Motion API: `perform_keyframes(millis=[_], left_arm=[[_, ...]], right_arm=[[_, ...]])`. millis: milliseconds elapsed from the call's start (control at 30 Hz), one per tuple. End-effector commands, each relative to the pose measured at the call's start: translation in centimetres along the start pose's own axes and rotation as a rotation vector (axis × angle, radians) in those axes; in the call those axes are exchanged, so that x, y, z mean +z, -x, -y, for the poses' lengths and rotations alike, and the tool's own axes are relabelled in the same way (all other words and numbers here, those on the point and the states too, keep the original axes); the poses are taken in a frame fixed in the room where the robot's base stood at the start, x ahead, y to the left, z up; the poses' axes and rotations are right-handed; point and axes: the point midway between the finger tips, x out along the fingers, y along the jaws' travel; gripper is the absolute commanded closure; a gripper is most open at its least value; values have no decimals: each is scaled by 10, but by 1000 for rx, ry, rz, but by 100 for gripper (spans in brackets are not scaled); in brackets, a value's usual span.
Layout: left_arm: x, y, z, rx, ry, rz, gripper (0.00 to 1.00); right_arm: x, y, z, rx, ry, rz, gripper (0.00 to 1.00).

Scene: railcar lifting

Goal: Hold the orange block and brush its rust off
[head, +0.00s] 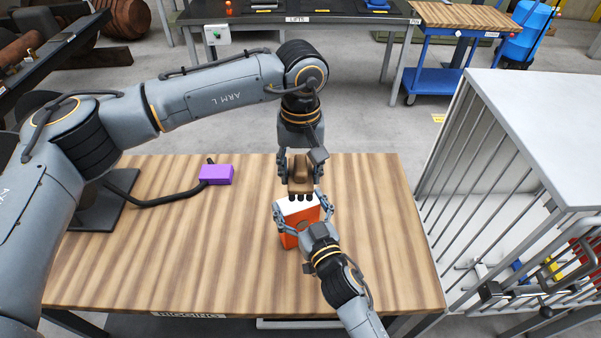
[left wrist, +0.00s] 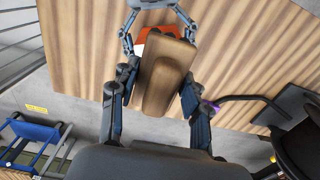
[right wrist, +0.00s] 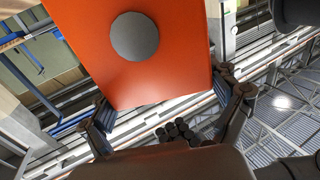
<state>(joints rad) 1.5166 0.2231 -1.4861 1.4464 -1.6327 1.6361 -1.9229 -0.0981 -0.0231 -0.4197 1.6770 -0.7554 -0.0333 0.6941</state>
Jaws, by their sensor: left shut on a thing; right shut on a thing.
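The orange block (head: 289,241) is held above the wooden table (head: 130,265), with a white upper face. My right gripper (head: 301,214) is shut on it, one finger on each side. A round grey disc shows on the orange face of the block (right wrist: 85,35) in the right wrist view. My left gripper (head: 300,160) is shut on a brown brush (head: 300,178) with black bristle tufts, close to the white face. The brush (left wrist: 160,80) partly hides the block (left wrist: 153,37) in the left wrist view. I cannot tell whether bristles touch the block. No rust is clearly visible.
A purple box (head: 216,174) on a bent black arm stands on the table to the left. A barred metal cage (head: 500,145) stands close to the table's right edge. Much of the tabletop's front left is clear.

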Motion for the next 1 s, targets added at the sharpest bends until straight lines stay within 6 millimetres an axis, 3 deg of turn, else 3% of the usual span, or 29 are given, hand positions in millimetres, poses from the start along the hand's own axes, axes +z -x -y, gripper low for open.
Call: perform_keyframes(millis=[300,333,367,767,1000], left_arm=[[0,0,0,0,0,0,83],[0,0,0,0,0,0,83],[0,0,0,0,0,0,83],[0,0,0,0,0,0,83],[0,0,0,0,0,0,83]], right_arm=[[0,0,0,0,-1,0,63],[0,0,0,0,-1,0,5],[0,0,0,0,-1,0,0],[0,2,0,0,0,1,0],[2,37,0,0,-1,3,0]])
